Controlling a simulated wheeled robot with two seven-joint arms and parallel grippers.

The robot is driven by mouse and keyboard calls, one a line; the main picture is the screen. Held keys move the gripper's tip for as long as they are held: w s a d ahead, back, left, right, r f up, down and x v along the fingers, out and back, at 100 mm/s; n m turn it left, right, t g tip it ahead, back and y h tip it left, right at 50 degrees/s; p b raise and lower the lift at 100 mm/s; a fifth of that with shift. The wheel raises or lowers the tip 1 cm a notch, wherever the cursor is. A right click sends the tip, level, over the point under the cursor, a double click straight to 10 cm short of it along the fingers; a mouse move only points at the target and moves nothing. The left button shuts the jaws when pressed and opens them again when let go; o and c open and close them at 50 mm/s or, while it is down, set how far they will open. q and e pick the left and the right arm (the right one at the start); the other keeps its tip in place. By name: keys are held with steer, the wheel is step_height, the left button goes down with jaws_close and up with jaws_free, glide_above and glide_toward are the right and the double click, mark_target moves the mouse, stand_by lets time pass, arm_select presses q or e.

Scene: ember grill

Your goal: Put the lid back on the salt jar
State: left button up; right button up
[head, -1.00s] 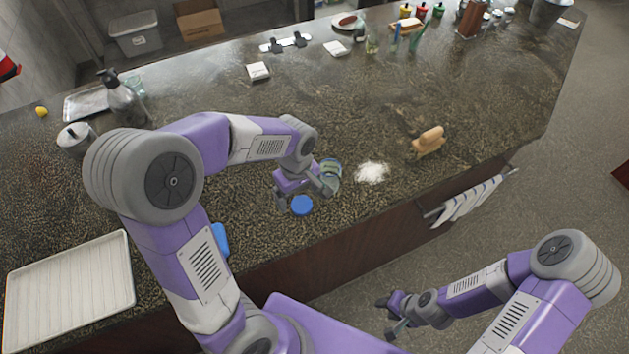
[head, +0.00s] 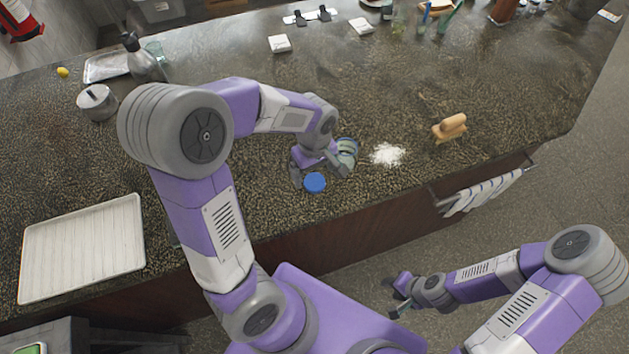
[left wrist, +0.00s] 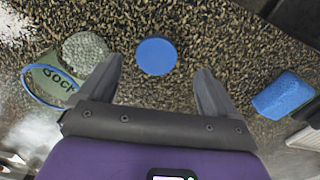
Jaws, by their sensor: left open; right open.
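The blue lid (head: 315,182) lies flat on the dark granite counter near its front edge. In the left wrist view the lid (left wrist: 156,56) sits between and just beyond the two fingertips. My left gripper (head: 322,172) is open above the counter, around the lid's sides as seen from the head; its fingers also show in the left wrist view (left wrist: 158,82), apart and empty. The salt jar (head: 347,150) is just behind the gripper, partly hidden by it; in the left wrist view the jar (left wrist: 52,80) shows a label and a grey, grainy top. My right gripper (head: 398,295) is open, low in front of the counter.
A white salt pile (head: 387,154) lies right of the jar, and a wooden-handled brush (head: 450,127) lies farther right. A blue sponge (left wrist: 284,95) shows in the left wrist view. A pale ribbed tray (head: 82,248) lies at left. The counter's middle is clear.

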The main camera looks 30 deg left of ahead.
mark_target(314, 181)
arm_select(q)
steer(key=f, duration=0.3)
steer(key=f+b, duration=0.1)
steer(key=f, duration=0.1)
steer(key=shift+w+a+f, duration=0.15)
steer(key=shift+w+a, duration=0.1)
steer(key=shift+w, duration=0.15)
steer(key=c, duration=1.1)
step_height(314, 181, up, 10)
steer(key=p, duration=0.2)
steer(key=shift+d, duration=0.1)
